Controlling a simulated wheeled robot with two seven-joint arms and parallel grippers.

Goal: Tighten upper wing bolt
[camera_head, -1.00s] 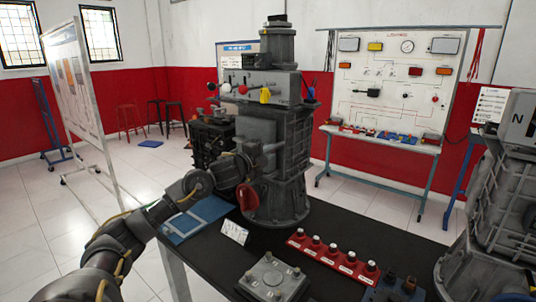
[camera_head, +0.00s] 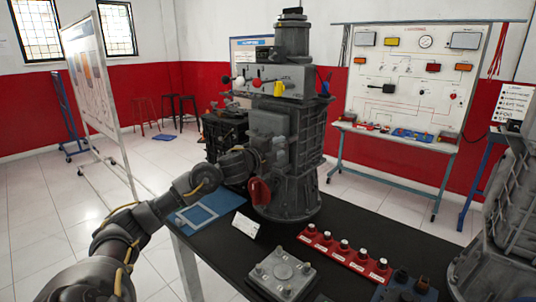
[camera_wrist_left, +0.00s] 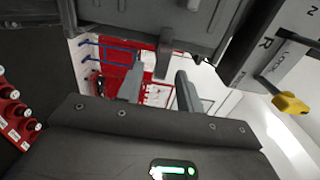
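The grey engine trainer (camera_head: 300,150) stands on the black table. A red handle (camera_head: 259,191) is low on its left side, and a panel with coloured knobs (camera_head: 265,82) is near its top. My left gripper (camera_head: 280,152) is at the trainer's left side, at mid height; its fingers are too small to make out there. In the left wrist view, its two fingers (camera_wrist_left: 159,90) are apart. A dark bolt-like piece (camera_wrist_left: 164,52) hangs from the grey housing (camera_wrist_left: 150,22), between and just beyond the fingertips. I cannot tell whether they touch it. My right gripper is not in view.
On the black table (camera_head: 340,217) are a red strip of buttons (camera_head: 343,253), a grey square block (camera_head: 283,272), a white card (camera_head: 245,226) and a blue tray (camera_head: 182,224). Another grey machine (camera_head: 505,225) stands at the right. A yellow knob (camera_wrist_left: 290,104) shows in the wrist view.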

